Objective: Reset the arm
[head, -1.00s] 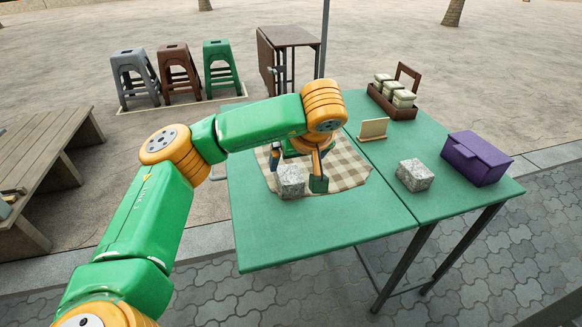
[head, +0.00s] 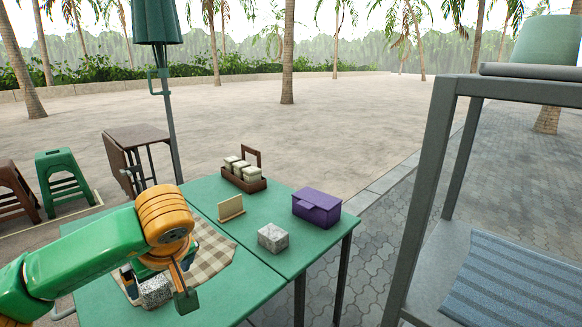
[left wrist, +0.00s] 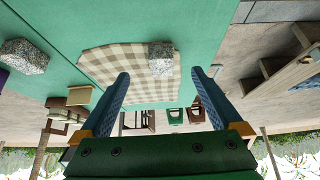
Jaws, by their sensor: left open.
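My left arm reaches over the green table (head: 225,300) from the left. My left gripper (head: 160,287) points down over the checked cloth, its jaws apart. A speckled grey stone block (head: 157,291) stands at the cloth's near edge, close to the fingers. In the left wrist view, the open left gripper (left wrist: 160,75) has nothing held between its blue-grey fingers. The block (left wrist: 160,58) lies beyond the gap between the fingertips there. My right gripper is not in view.
A second stone block (head: 272,237), a purple box (head: 317,207), a small wooden stand (head: 231,208) and a brown caddy with jars (head: 244,180) sit on the table. The checked cloth (head: 212,257) lies under the gripper. A grey metal frame (head: 428,190) stands at the right.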

